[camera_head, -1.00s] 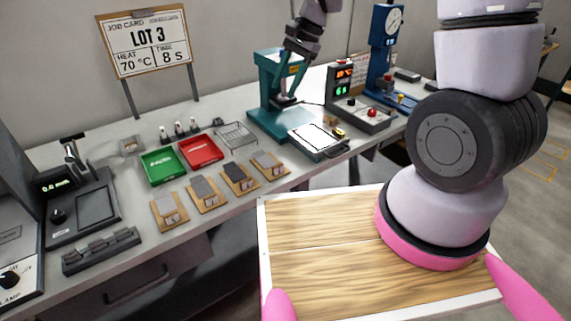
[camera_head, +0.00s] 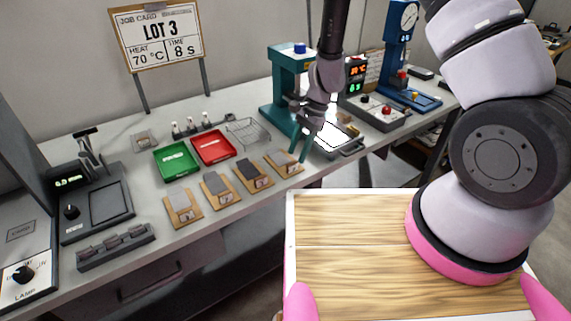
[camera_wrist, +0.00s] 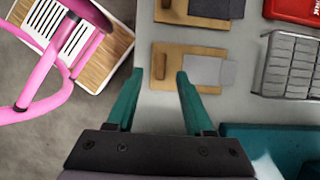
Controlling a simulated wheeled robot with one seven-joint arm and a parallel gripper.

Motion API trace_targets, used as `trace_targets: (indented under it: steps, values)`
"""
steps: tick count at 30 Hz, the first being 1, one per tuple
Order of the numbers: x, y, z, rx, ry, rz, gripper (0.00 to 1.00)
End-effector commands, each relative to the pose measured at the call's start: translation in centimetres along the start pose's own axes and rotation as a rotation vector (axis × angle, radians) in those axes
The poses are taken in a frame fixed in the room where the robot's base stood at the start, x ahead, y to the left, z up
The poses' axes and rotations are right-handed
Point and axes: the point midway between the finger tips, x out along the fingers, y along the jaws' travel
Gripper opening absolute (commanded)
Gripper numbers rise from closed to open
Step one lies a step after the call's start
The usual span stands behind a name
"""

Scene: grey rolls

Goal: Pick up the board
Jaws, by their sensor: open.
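Several small tan boards stand in a row along the bench front, each with a grey or dark piece on it. The rightmost board (camera_head: 291,169) carries a light grey piece (camera_head: 276,157). In the wrist view this board (camera_wrist: 174,56) lies just ahead of the fingertips, with its grey piece (camera_wrist: 212,71) toward the right. My gripper (camera_head: 299,149) has teal fingers and hangs beside and apparently above this board. In the wrist view my gripper (camera_wrist: 160,74) is open, with nothing between its fingers. Whether a fingertip touches the board cannot be told.
A green tray (camera_head: 177,162), a red tray (camera_head: 213,148) and a wire basket (camera_head: 247,132) sit behind the boards. The bench edge is just in front.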

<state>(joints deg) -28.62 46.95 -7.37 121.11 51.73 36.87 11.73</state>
Motion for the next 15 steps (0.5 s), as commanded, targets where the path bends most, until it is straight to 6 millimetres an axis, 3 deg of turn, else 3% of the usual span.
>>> trace_targets:
  steps: [9, 15]
  values:
    - [4.4, -0.1, 0.1, 0.000, 0.000, 0.003, 0.53]
    - [4.9, -0.1, 0.1, -0.001, 0.000, 0.000, 0.53]
